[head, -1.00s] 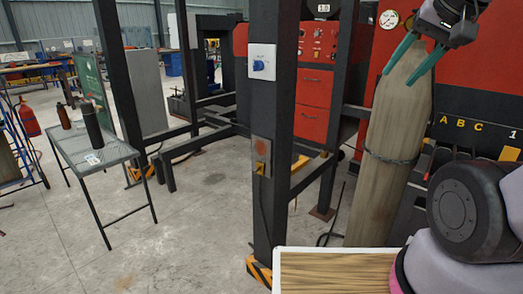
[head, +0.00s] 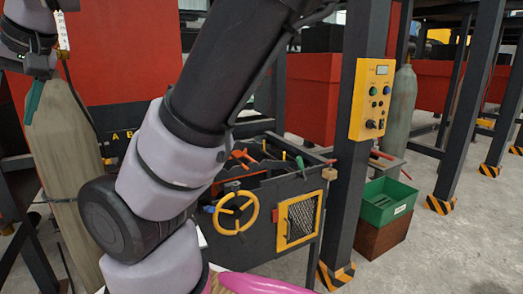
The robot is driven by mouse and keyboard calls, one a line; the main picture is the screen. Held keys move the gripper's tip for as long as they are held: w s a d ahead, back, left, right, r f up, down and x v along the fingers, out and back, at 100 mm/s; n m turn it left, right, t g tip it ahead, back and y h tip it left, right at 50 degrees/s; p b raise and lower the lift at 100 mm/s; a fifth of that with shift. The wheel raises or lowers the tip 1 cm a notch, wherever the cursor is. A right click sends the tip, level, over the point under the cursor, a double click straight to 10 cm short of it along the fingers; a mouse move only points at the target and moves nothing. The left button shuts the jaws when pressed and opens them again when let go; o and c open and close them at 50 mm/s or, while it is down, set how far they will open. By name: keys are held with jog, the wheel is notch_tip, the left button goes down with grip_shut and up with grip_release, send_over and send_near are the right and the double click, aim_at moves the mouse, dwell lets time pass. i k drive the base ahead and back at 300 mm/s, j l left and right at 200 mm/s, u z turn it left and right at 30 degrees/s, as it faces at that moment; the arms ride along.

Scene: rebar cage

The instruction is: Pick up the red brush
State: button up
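I cannot make out a red brush for certain. Small orange-red items (head: 243,155) lie on top of a dark tool cart (head: 262,210) in the middle, too small to identify. My gripper (head: 20,100) is at the far left edge, in front of a tall grey-beige gas cylinder. One teal finger shows, apart from the other, which is cut off by the frame edge. Nothing is seen in its grasp. My arm crosses the left middle and hides part of the cart.
The cart has a yellow handwheel (head: 235,213) and a yellow-framed mesh panel (head: 299,218). A dark post with a yellow control box (head: 372,98) stands right of it. A green bin (head: 387,203) sits on a brown box. The grey floor at right is clear; striped post bases stand there.

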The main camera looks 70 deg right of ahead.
aim_at(374, 155)
jog(key=z, duration=3.2)
jog(key=i+l+u, duration=0.1)
jog(key=i+l, duration=0.75)
jog(key=i, duration=0.2)
jog(key=i+l+u, duration=0.15)
jog(key=i+l, duration=0.8)
jog(key=i, duration=0.1)
